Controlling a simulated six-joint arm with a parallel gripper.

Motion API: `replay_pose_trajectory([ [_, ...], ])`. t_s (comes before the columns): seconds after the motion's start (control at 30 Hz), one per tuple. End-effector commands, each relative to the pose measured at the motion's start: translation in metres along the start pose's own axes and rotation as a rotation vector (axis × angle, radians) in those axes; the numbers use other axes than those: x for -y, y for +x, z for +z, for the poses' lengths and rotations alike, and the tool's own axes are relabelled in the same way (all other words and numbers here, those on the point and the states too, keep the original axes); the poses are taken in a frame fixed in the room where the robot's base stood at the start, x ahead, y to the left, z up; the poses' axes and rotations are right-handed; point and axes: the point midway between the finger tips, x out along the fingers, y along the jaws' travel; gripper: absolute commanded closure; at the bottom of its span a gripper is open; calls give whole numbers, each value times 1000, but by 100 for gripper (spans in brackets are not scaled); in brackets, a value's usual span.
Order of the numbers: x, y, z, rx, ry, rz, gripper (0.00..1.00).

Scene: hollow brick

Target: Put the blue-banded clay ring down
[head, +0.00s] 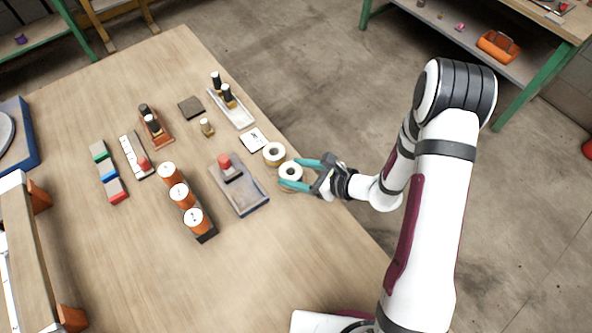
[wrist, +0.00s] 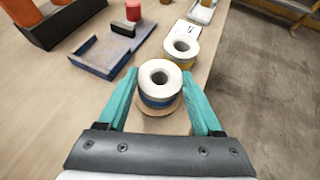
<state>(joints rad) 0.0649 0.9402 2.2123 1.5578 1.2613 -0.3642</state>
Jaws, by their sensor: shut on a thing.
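The blue-banded clay ring (wrist: 159,98) is white on top with a round hole and a blue band on its side. My gripper (wrist: 159,75) is shut on it, one teal finger on each side. In the head view the ring (head: 290,171) sits between the teal fingertips of my gripper (head: 290,173), near the table's right edge. The ring looks upright. A tan round shape (wrist: 160,108) shows beneath it; I cannot tell whether they touch.
A similar ring with a yellowish band (head: 274,154) stands close behind, beside a white marked card (head: 252,140). A blue-grey tray (head: 240,194) with a red-topped piece lies to the left. Orange cylinders (head: 182,195) stand farther left. The table's edge is close on the right.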

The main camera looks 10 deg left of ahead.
Motion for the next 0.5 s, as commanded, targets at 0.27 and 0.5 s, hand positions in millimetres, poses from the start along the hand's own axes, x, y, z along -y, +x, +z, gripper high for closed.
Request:
replay_pose_trajectory([
  [0.27,0,1,-2,0,0,0,19],
  [0.5,0,1,-2,0,0,1,3],
])
